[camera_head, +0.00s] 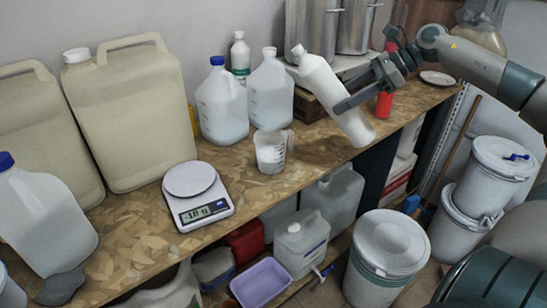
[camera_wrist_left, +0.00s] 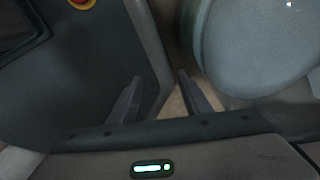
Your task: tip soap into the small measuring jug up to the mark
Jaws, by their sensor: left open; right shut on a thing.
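The small measuring jug (camera_head: 270,158) stands upright on the wooden bench (camera_head: 135,235), right of the scale. It is translucent with dark marks, and looks whitish low down; the level is unclear. My right gripper (camera_head: 342,100) is shut on a white bottle (camera_head: 322,84). The bottle leans with its white-capped top up and left, its base down and right near the bench's front edge; whether the base touches is unclear. The bottle is right of the jug, apart from it. My left gripper (camera_wrist_left: 160,78) is open and empty in the left wrist view, away from the bench.
A scale (camera_head: 192,180) with a lit display sits left of the jug. Large beige canisters (camera_head: 130,110) and blue-capped jugs (camera_head: 222,100) stand behind and left. A red bottle (camera_head: 385,103) is behind the gripper. White drums (camera_head: 388,245) stand on the floor in front.

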